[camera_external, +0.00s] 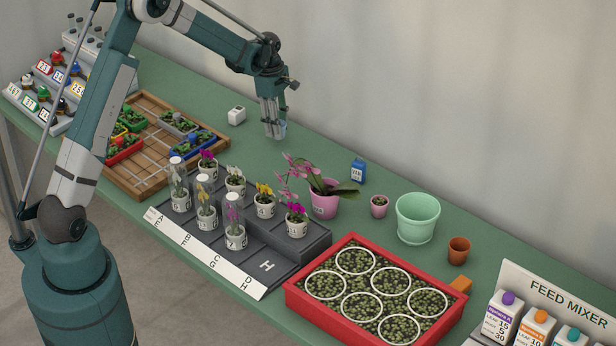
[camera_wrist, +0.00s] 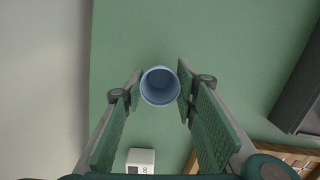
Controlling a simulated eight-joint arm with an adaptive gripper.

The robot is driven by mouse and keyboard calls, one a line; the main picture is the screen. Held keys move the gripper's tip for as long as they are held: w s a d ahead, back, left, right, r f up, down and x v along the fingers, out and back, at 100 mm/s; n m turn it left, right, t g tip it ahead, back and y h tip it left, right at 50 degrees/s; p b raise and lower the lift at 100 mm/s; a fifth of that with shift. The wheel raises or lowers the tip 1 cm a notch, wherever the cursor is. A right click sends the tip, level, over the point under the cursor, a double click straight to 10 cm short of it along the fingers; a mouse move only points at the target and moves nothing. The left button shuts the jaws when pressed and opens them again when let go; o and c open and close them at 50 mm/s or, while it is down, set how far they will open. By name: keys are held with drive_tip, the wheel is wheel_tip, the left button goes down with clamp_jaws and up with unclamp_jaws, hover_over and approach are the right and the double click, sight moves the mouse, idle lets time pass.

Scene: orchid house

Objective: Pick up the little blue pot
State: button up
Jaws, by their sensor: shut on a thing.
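The little blue pot (camera_wrist: 160,87) sits between the two fingertips of my gripper (camera_wrist: 159,91) in the wrist view, its round open mouth facing the camera. The fingers are closed against its left and right sides. In the external view my gripper (camera_external: 273,125) points down over the back part of the bench, with the pale blue pot (camera_external: 277,131) at its tips. The fingers partly hide the pot there. I cannot tell whether its base touches the bench.
A small white box (camera_external: 237,115) stands just left of my gripper. A wooden tray (camera_external: 150,186) of seedling boxes lies further left. Orchids in pots stand on a dark stepped rack (camera_external: 300,246) in front. A pink pot (camera_external: 324,207) and a blue carton (camera_external: 358,171) are to the right.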

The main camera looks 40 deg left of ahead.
wheel_tip(320, 180, up, 7)
drive_tip(key=shift+p, duration=0.35)
idle(0.6)
